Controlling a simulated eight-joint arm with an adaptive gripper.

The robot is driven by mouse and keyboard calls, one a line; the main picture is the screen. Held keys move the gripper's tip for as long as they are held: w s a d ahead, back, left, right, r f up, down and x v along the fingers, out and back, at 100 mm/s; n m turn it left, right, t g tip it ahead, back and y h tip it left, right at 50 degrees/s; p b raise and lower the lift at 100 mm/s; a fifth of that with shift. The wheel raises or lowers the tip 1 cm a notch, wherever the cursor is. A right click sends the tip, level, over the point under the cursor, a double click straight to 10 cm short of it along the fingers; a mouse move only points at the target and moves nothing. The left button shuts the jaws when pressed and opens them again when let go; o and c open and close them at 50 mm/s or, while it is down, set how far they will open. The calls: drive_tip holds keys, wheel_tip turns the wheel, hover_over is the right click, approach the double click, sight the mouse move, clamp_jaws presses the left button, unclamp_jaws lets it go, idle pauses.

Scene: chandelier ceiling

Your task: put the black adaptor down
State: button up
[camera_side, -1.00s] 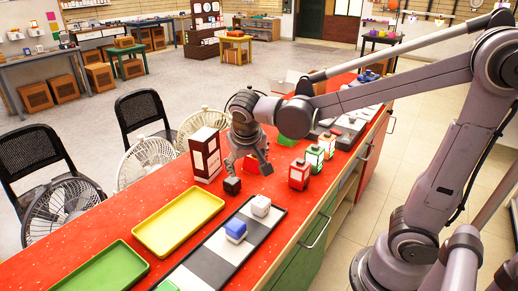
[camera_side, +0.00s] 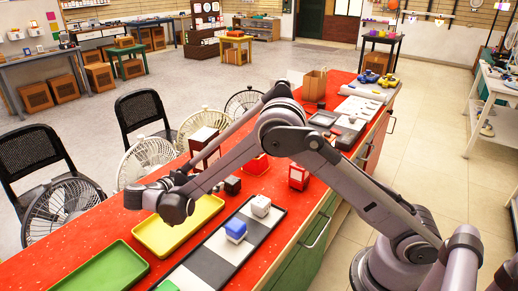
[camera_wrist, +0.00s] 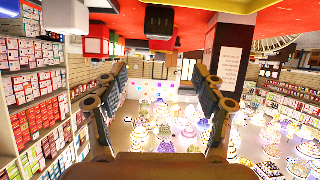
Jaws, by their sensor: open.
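The black adaptor, a small dark cube (camera_side: 232,185), stands on the red counter (camera_side: 100,225) in the side view, in front of a tall dark-red and white box (camera_side: 204,146). My gripper (camera_side: 137,196) is well to its left, above the counter near the yellow tray, and apart from the adaptor. In the wrist view the fingers of my gripper (camera_wrist: 162,92) are spread wide with nothing between them. A dark block (camera_wrist: 159,22) shows at the top of that view; I cannot tell surely whether it is the adaptor.
A yellow tray (camera_side: 150,240) lies partly under my arm, with a green tray (camera_side: 100,272) nearer. A black-rimmed striped tray (camera_side: 207,258) holds a blue-and-white block (camera_side: 235,230) and a white block (camera_side: 260,206).

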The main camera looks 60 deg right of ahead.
sight(232, 186)
drive_tip(key=shift+a+f+m, duration=0.3)
drive_tip(key=shift+f+m, duration=0.1)
drive_tip(key=shift+f, duration=0.15)
drive_tip(key=shift+d+f+h, duration=0.1)
drive_tip(key=shift+d+h, duration=0.1)
drive_tip(key=shift+h, duration=0.1)
drive_tip(key=x, duration=1)
drive_tip(key=shift+s+d+f, duration=0.1)
drive_tip(key=shift+s+f, duration=0.1)
drive_tip(key=shift+f, duration=0.05)
drive_tip(key=shift+c, duration=0.3)
drive_tip(key=c, duration=1.3)
drive_tip(key=shift+r, duration=0.1)
